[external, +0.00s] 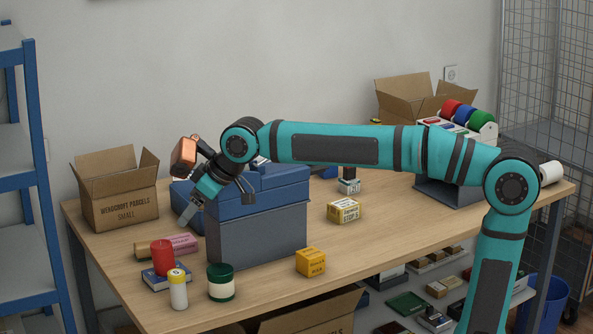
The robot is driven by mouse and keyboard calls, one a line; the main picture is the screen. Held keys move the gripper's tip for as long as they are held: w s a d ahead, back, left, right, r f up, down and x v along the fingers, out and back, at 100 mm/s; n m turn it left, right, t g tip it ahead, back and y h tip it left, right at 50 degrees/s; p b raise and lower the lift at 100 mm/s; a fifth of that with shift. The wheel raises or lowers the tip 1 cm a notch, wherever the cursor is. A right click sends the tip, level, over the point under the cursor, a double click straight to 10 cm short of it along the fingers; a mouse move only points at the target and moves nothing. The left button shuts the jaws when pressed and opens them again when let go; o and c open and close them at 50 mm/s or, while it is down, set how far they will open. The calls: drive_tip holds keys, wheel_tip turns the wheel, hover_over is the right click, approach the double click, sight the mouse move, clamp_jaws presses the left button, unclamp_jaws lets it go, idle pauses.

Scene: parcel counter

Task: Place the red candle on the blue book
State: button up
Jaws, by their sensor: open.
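The red candle (161,256) stands upright on the blue book (151,280), which lies near the front left edge of the table. The book has pale page edges and is partly hidden by the candle and a white and yellow cylinder. My gripper (187,220) is above and to the right of the candle, apart from it, pointing down to the left. It is open, with nothing seen between its fingers.
A white cylinder with yellow top (178,290) and a green and white jar (221,283) stand close by. A pink box (181,244) lies behind the candle. A large blue-grey box (260,233) stands right. An open carton (118,200) is at the left.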

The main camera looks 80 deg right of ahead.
drive_tip(key=s+a+r+t, duration=0.1)
drive_tip(key=s+t, duration=0.4)
drive_tip(key=s, duration=1.1)
drive_tip(key=s+a+r+t, duration=0.2)
drive_tip(key=s+t, duration=0.3)
drive_tip(key=s, duration=1.1)
drive_tip(key=shift+a+r, duration=0.15)
drive_tip(key=shift+a, duration=0.25)
